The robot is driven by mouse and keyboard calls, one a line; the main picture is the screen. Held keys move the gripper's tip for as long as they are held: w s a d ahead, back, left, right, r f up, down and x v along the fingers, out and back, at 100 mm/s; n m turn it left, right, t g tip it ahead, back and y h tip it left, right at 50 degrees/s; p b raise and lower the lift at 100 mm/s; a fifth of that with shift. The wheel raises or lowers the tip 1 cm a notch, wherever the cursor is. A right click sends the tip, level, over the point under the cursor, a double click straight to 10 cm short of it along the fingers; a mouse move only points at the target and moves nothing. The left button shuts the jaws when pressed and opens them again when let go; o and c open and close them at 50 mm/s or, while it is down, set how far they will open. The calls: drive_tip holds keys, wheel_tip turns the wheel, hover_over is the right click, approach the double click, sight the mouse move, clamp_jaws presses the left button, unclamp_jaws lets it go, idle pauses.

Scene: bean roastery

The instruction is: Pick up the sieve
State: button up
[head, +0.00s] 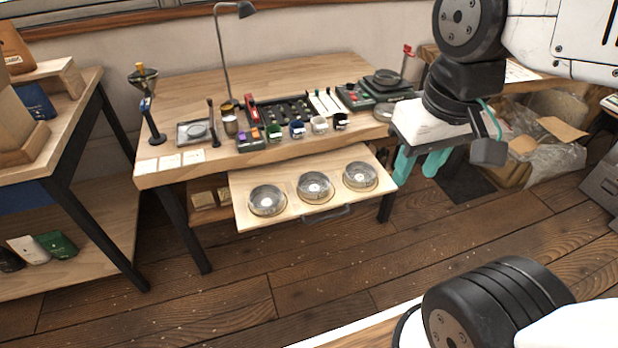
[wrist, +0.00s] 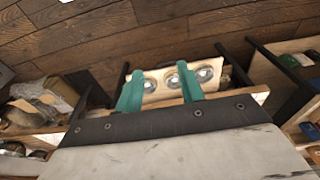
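Three round, shallow metal dishes that look like sieves sit in a row in the pulled-out wooden drawer (head: 242,209): left (head: 267,199), middle (head: 314,185) and right (head: 359,175). I cannot tell from here whether their bottoms are mesh. They also show beyond my fingers in the wrist view, where the middle dish (wrist: 174,81) is partly bordered by a finger. My gripper (head: 420,164) has teal fingers, open with nothing between them. It hangs to the right of the drawer, apart from it. The fingers also show in the wrist view (wrist: 160,88).
The workbench (head: 300,75) above the drawer holds a lamp (head: 224,60), several small coloured containers and a scale (head: 384,82). A shelf (head: 80,225) stands at left. Crumpled packing (head: 555,150) lies at right. The floor before the drawer is clear.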

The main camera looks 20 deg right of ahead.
drive_tip(key=w+f+t, duration=0.1)
drive_tip(key=w+f, duration=0.2)
drive_tip(key=w, duration=0.5)
drive_tip(key=w+f+t, duration=0.2)
drive_tip(key=w+f, duration=0.2)
drive_tip(key=w, duration=0.4)
drive_tip(key=n+t+y, duration=0.2)
drive_tip(key=n+t, duration=0.2)
drive_tip(key=t, duration=0.5)
hover_over(314, 185)
drive_tip(key=s+a, duration=0.5)
drive_tip(key=s, duration=0.4)
drive_tip(key=f, duration=3.1)
drive_tip(key=shift+s+d, duration=0.15)
drive_tip(key=shift+d, duration=0.05)
drive_tip(key=x, duration=0.7)
drive_tip(key=shift+w+d+f, duration=0.2)
drive_tip(key=shift+w+f, duration=0.05)
drive_tip(key=shift+f, duration=0.05)
clamp_jaws()
